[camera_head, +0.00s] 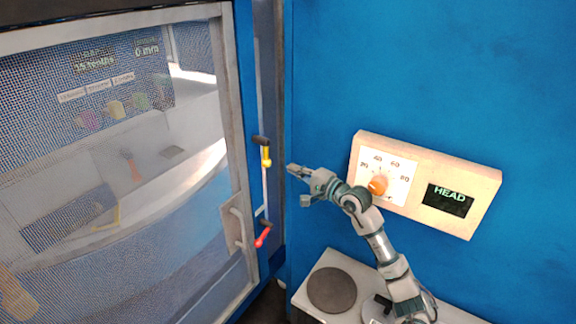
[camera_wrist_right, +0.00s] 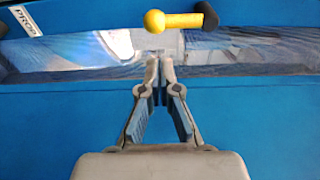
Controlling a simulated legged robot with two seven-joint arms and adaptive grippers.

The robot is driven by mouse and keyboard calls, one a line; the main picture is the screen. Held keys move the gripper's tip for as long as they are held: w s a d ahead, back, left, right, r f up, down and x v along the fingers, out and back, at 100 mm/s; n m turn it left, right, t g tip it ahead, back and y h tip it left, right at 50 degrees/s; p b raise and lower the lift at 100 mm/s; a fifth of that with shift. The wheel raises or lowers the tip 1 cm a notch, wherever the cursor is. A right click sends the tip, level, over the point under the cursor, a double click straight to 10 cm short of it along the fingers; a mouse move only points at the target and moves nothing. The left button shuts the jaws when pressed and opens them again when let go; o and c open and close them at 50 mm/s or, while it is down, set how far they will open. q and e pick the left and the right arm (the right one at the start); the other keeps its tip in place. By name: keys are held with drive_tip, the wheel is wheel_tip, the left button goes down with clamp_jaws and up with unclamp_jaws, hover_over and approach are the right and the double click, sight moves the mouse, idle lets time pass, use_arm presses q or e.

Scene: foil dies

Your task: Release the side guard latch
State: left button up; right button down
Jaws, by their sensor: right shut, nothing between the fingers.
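A mesh guard door with a pale frame (camera_head: 232,110) fills the left of the head view and looks shut. On the post beside it sit two levers: a yellow lever (camera_head: 266,157) with a black end above, and a red lever (camera_head: 263,237) with a dark end below. No label shows which one is the latch. My right gripper (camera_head: 297,172) is just right of the yellow lever, apart from it. In the right wrist view the gripper (camera_wrist_right: 159,62) is shut and empty, with the yellow lever (camera_wrist_right: 172,20) beyond its fingertips. My left gripper is out of view.
A pale control box (camera_head: 485,179) with an orange dial (camera_head: 378,185) and a HEAD display (camera_head: 448,200) is on the blue wall. A light ledge with round dark pads (camera_head: 332,290) lies below. The door carries a pull handle (camera_head: 238,228).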

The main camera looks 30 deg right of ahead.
drive_tip(key=p+x, duration=0.2)
drive_tip(key=x, duration=0.6)
drive_tip(key=shift+w+a+p, duration=0.2)
drive_tip(key=shift+w+p, duration=0.05)
drive_tip(key=shift+p, duration=0.1)
drive_tip(key=shift+d, duration=0.2)
